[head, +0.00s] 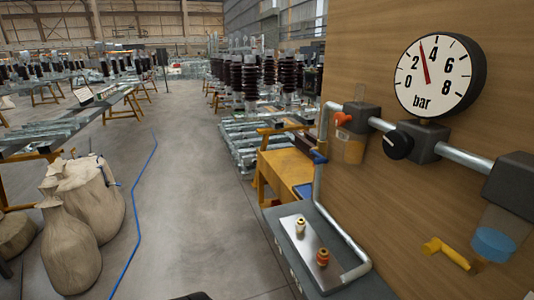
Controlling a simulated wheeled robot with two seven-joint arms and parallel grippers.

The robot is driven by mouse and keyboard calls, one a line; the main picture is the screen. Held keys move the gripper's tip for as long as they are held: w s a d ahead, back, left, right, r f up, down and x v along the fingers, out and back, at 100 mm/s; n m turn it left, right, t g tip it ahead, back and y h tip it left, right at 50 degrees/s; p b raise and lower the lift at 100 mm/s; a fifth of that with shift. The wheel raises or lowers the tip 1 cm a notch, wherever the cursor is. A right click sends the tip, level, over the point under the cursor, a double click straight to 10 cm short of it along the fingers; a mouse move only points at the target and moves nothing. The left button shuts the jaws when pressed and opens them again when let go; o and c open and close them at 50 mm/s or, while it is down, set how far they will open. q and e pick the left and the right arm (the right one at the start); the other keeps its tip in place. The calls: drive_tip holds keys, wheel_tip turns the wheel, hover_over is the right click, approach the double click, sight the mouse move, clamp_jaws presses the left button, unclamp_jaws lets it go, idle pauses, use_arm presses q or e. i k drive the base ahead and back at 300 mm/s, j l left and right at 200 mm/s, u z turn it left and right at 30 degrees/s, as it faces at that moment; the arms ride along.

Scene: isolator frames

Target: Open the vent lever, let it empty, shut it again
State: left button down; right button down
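A yellow lever (447,254) sticks out from the wooden panel (420,190) at the lower right; I cannot tell for sure that it is the vent lever. A smaller orange handle (343,118) sits by the upper left unit on the pipe. A round white gauge (440,76) marked "bar" has its red needle between 2 and 4. A clear bowl with a blue bottom (492,243) hangs under a dark block (511,183) at the right. Neither gripper can be made out.
A black knob (397,146) sits below the gauge. Sacks (70,240) stand on the floor at left; the floor between (180,220) is mostly clear.

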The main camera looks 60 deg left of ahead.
sight(320, 159)
drive_tip(key=u, duration=1.45)
